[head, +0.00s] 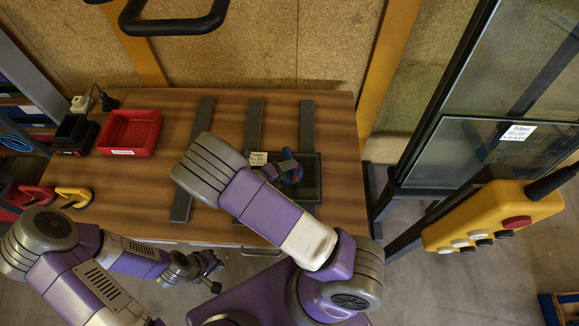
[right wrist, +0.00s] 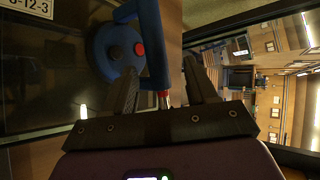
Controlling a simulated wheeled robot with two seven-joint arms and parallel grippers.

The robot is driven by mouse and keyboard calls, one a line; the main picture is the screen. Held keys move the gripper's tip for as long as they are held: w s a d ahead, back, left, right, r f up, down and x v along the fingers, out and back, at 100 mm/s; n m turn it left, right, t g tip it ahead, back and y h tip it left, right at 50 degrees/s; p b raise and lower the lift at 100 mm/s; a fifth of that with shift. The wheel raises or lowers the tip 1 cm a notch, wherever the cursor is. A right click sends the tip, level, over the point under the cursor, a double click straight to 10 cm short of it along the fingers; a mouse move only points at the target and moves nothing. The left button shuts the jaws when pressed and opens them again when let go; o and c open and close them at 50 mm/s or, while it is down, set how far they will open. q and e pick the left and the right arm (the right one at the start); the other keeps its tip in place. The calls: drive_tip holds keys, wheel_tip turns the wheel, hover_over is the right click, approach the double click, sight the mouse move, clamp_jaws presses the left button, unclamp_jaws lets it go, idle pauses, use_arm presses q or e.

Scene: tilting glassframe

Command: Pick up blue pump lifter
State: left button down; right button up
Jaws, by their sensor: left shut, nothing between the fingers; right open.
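The blue pump lifter (head: 291,170) stands on a small dark glass pane (head: 312,190) at the right of the wooden table, partly hidden by my right arm. In the right wrist view its round blue body (right wrist: 104,52) with a red button is at upper left, and its blue handle (right wrist: 152,40) reaches down between the fingers. My right gripper (right wrist: 160,75) is open around the handle, and contact cannot be told. The gripper (head: 276,171) is mostly hidden in the head view. My left gripper (head: 212,266) is shut and empty in front of the table.
Grey strips (head: 192,155) lie across the wooden table (head: 150,185). A yellow button pendant (head: 495,215) hangs at right before a glass frame (head: 480,150).

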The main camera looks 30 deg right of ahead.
drive_tip(key=x, duration=0.4)
drive_tip(key=shift+w+f, duration=0.1)
drive_tip(key=shift+f, duration=0.05)
clamp_jaws()
